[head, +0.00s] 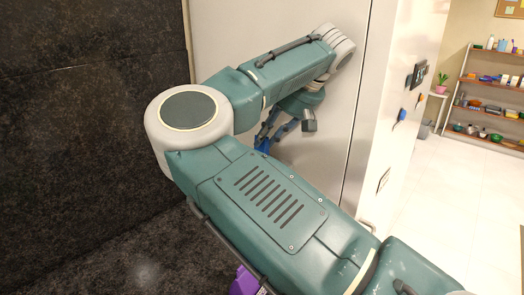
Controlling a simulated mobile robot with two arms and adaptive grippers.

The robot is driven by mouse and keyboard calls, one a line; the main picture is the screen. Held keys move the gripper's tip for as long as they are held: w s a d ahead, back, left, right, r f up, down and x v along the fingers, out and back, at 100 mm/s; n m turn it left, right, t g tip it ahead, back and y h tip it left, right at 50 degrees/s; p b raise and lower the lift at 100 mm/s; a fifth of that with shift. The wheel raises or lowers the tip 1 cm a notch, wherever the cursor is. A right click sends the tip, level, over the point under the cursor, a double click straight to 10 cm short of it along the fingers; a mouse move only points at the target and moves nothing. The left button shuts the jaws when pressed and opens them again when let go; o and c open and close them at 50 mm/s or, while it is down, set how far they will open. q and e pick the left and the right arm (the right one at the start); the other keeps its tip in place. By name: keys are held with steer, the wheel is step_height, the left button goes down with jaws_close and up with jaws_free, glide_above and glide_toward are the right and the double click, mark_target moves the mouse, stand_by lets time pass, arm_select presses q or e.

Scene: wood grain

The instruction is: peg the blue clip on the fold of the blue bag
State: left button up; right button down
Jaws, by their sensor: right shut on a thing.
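My right gripper (268,138) shows small and partly hidden behind my own right arm, in front of a pale cabinet or fridge front. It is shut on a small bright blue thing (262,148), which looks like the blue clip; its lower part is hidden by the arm. I cannot make out the blue bag in the head view. My left gripper is not in view.
A dark speckled stone wall (80,110) and counter (130,255) fill the left. A purple object (244,283) shows partly at the bottom, beneath my arm. The pale tall front (325,150) stands close behind the gripper. A stocked shelf (490,90) stands far right.

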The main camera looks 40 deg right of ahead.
steer(key=shift+h+b, duration=0.3)
steer(key=shift+b, duration=0.25)
stand_by(0.8)
steer(key=shift+r, duration=0.1)
steer(key=shift+r+p, duration=1.1)
steer(key=shift+r, duration=0.35)
steer(key=shift+r+p, duration=1.1)
steer(key=shift+r, duration=0.4)
steer(key=shift+s, duration=0.2)
